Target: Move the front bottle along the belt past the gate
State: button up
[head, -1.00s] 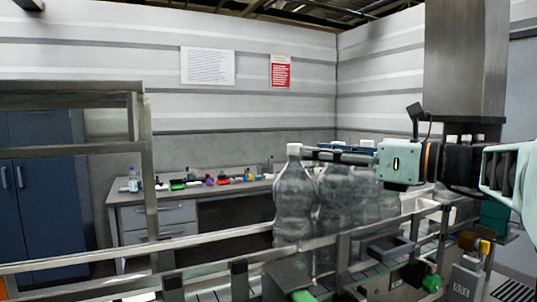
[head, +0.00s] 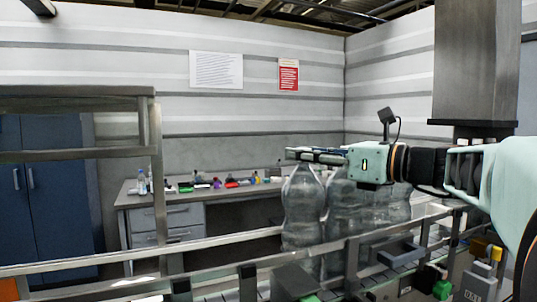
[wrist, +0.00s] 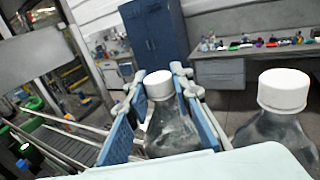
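The front bottle (head: 302,212), clear plastic, stands upright on the belt at the left end of a group of bottles. My gripper (head: 305,155) is level over its top and hides its cap in the head view. In the wrist view, a white-capped bottle (wrist: 160,86) stands between the two blue-faced fingers of my gripper (wrist: 158,74). The fingers are apart, with a gap visible beside the cap, so the gripper looks open around the bottle top. A second white-capped bottle (wrist: 283,92) stands outside the right finger. I cannot make out the gate clearly.
Other clear bottles (head: 345,210) stand close behind and to the right. Metal guide rails (head: 215,240) run along the belt. A desk (head: 162,218) with small coloured items and a blue cabinet (head: 45,190) stand beyond. The belt left of the bottles looks clear.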

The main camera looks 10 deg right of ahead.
grip_shut()
jog(key=shift+r+p, duration=0.5)
jog(key=shift+p, duration=0.1)
jog(key=shift+a+r, duration=0.1)
dwell(0.3)
jog(key=s+a, duration=0.3)
jog(key=a, duration=0.5)
jog(key=s+a+b, duration=0.1)
jog(key=s+a, duration=0.2)
jog(key=a, duration=0.6)
jog(key=shift+b, duration=0.3)
dwell(0.8)
jog(key=shift+s+f+b, duration=0.1)
jog(key=shift+f+b, duration=0.2)
jog(key=shift+b, duration=0.05)
dwell(0.4)
jog(key=o, duration=0.7)
grip_release()
jog(key=shift+f, duration=0.1)
